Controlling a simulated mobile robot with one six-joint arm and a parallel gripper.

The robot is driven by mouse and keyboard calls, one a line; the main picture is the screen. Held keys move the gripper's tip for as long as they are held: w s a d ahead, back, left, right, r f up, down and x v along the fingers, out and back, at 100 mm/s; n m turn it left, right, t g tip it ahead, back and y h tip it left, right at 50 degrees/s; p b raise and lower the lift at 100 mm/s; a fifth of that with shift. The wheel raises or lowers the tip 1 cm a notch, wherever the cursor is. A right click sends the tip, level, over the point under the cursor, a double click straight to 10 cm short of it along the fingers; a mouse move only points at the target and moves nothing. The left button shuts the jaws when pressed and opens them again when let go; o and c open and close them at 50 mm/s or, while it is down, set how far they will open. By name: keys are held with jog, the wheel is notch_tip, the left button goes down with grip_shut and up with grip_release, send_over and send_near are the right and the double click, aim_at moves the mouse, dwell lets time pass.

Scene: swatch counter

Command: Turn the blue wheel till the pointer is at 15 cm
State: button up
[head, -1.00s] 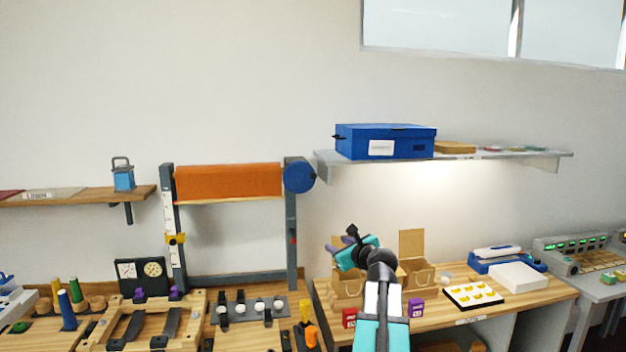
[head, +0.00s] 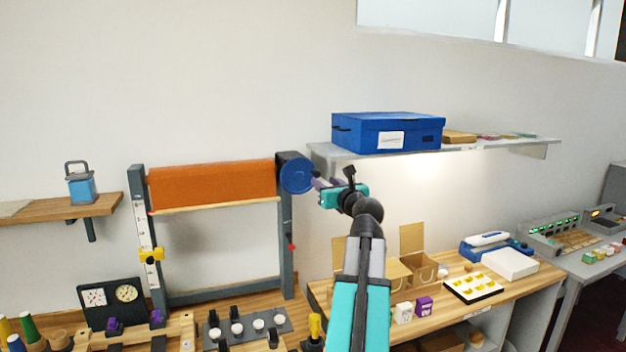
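The blue wheel (head: 297,173) is on the right post of a grey frame that carries an orange roll (head: 212,184). A white scale (head: 143,222) runs down the left post, with a yellow pointer (head: 151,255) in its lower half; its numbers are too small to read. My gripper (head: 318,183) is at the wheel's right edge, its fingers pointing left towards it. I cannot tell whether the fingers touch the wheel, or whether they are open or shut.
A shelf (head: 325,160) with a blue box (head: 386,132) is just above and right of my gripper. Cardboard boxes (head: 419,268) and small cartons (head: 424,304) stand on the bench below. A small red part (head: 291,247) is on the right post.

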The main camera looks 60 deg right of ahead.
aim_at(318, 175)
jog(key=shift+d+r, duration=0.2)
jog(key=shift+w+d, duration=0.15)
jog(key=shift+w, duration=0.05)
jog(key=shift+b+x, duration=0.9)
jog(key=shift+x, duration=1.2)
jog(key=shift+w+d+r+p, duration=0.15)
jog(key=shift+w+d+p, duration=0.3)
jog(key=shift+w+d, duration=0.1)
jog(key=shift+x, duration=0.8)
jog(key=shift+f, duration=0.2)
jog(key=c, duration=0.9)
